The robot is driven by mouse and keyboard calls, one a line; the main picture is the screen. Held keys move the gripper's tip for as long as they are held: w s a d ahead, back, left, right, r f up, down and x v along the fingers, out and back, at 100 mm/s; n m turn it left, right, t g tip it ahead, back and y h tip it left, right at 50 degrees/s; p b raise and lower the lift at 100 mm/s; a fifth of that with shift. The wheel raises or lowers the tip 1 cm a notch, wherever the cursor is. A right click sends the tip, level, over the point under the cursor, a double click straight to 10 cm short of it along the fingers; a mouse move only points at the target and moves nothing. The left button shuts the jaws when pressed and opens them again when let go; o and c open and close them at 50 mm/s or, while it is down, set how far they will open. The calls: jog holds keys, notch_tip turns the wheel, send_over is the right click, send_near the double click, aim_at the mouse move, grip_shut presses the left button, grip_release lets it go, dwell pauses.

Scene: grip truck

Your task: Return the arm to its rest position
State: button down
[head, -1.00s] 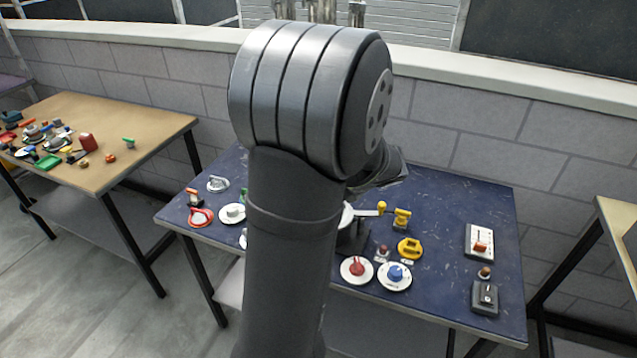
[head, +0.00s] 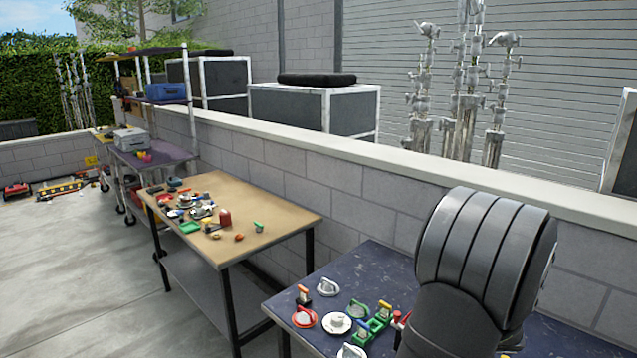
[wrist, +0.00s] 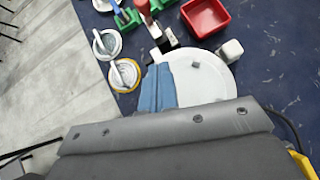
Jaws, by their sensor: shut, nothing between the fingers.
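My gripper (wrist: 165,128) shows in the wrist view as a broad grey bolted part across the bottom; it is shut and holds nothing. It is above the dark blue table (wrist: 285,110), close to a round white plate (wrist: 215,75) with a folded blue cloth (wrist: 157,88) on its left side. Part of the plate and cloth is hidden behind my gripper. In the head view my thick grey arm stands at the lower right over the same blue table (head: 365,262). My gripper is hidden or out of frame there.
A red tray (wrist: 206,17) and a white block (wrist: 231,48) lie beyond the plate. Round-based handles stand at the table's left edge, one a red-ringed handle (head: 304,317). A tan table (head: 275,208) with small items stands left. A low wall (head: 330,180) runs behind.

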jog(key=shift+s+d+r, duration=0.15)
jog(key=shift+s+r, duration=0.15)
